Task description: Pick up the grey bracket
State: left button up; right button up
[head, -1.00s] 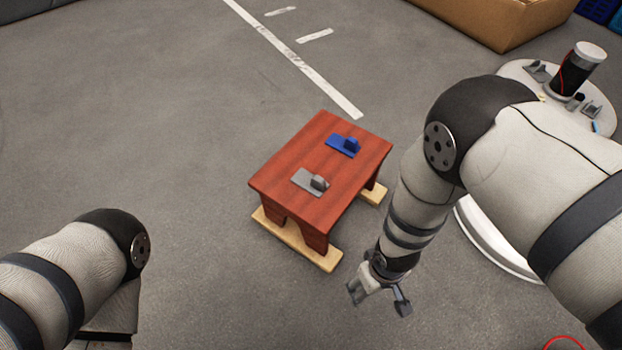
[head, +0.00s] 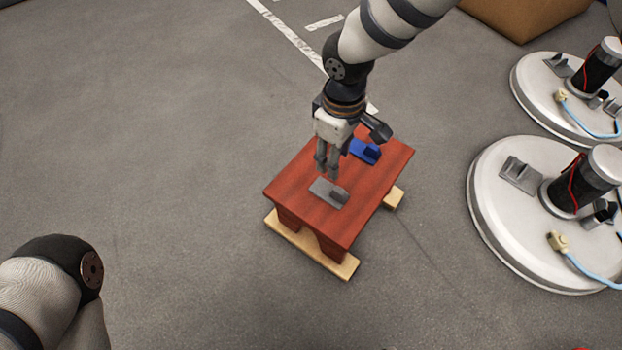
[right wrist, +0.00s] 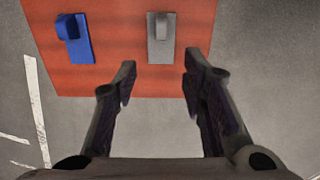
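The grey bracket (head: 329,193) lies on the red table (head: 300,199), a flat plate with a raised block at one end. In the right wrist view the grey bracket (right wrist: 161,40) is ahead of the fingertips, between their lines. A blue bracket (head: 364,151) of like shape lies farther back on the table; it also shows in the right wrist view (right wrist: 74,39). My right gripper (head: 327,172) is above the table by the grey bracket, apart from it. Its fingers (right wrist: 158,78) are spread with nothing between them. My left gripper is out of view; only its arm shows.
The table stands on pale wooden runners (head: 311,246). Two round white tank lids (head: 500,225) with black cylinders and blue hoses stand to the right. A cardboard box (head: 525,15) is at the back. The floor left of the table is clear.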

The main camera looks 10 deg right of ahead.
aim_at(335, 187)
jog(key=f+b, duration=0.1)
jog(key=f, duration=0.3)
jog(key=f+b, duration=0.2)
jog(key=f, duration=0.2)
jog(key=f+b, duration=0.1)
jog(key=f, duration=0.2)
jog(key=shift+s+d+f+b, duration=0.15)
jog(key=shift+s+f+b, duration=0.2)
jog(key=shift+f+b, duration=0.05)
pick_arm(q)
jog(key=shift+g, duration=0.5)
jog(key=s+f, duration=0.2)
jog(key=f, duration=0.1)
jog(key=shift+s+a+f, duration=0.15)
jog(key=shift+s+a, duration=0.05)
pick_arm(e)
jog(key=shift+r, duration=0.1)
grip_shut()
